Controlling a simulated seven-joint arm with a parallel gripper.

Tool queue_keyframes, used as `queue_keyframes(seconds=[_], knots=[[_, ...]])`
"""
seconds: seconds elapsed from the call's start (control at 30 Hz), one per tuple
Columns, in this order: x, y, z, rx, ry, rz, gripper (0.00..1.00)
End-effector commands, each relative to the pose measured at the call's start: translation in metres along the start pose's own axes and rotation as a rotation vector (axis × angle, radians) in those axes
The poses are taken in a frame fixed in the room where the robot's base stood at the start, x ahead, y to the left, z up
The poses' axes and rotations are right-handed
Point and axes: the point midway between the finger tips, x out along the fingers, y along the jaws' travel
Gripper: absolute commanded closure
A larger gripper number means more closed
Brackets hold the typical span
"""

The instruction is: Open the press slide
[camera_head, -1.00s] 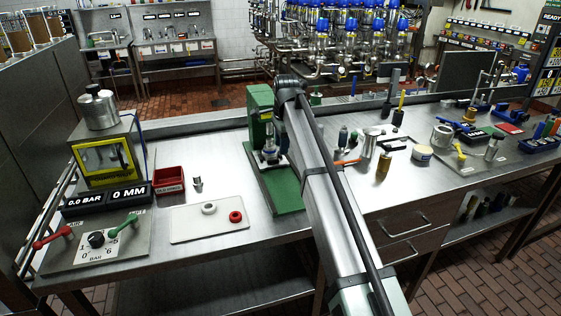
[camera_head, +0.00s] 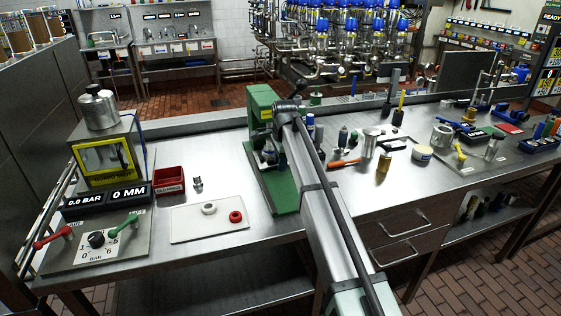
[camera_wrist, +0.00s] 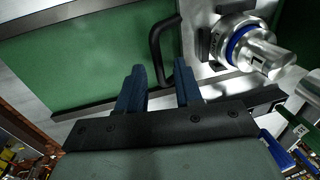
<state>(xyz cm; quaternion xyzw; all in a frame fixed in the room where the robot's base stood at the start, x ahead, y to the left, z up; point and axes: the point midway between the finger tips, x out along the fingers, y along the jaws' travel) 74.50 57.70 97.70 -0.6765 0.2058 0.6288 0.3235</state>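The green press (camera_head: 262,105) stands on its green base (camera_head: 286,192) near the middle of the bench, partly behind my arm. In the wrist view a black bent handle (camera_wrist: 156,40) sits beside a steel plate, with green surface (camera_wrist: 70,60) behind it. A silver round fitting with a blue ring (camera_wrist: 238,42) is mounted to the right of the handle. My gripper (camera_wrist: 160,72) has its two blue fingers apart. The handle's lower end appears in the gap between them; contact and depth cannot be told. In the head view my fingers are hidden.
A white tray (camera_head: 183,229) with a white and a red ring lies left of the press, near a red bin (camera_head: 168,181). A control panel with levers (camera_head: 97,246) is at the front left. A metal pitcher (camera_head: 369,144) and other items stand to the right.

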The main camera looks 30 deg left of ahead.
Motion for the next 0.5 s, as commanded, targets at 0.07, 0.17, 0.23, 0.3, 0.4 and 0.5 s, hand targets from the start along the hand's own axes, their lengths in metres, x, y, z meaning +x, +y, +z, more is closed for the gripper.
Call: queue_keyframes(seconds=[0.07, 0.17, 0.23, 0.3, 0.4, 0.5], knots=[[-0.0001, 0.0, 0.0, 0.0, 0.0, 0.0, 0.73], [-0.0002, 0.0, 0.0, 0.0, 0.0, 0.0, 0.83], [-0.0002, 0.0, 0.0, 0.0, 0.0, 0.0, 0.9], [-0.0002, 0.0, 0.0, 0.0, 0.0, 0.0, 0.96], [-0.0002, 0.0, 0.0, 0.0, 0.0, 0.0, 1.0], [-0.0003, 0.0, 0.0, 0.0, 0.0, 0.0, 1.0]])
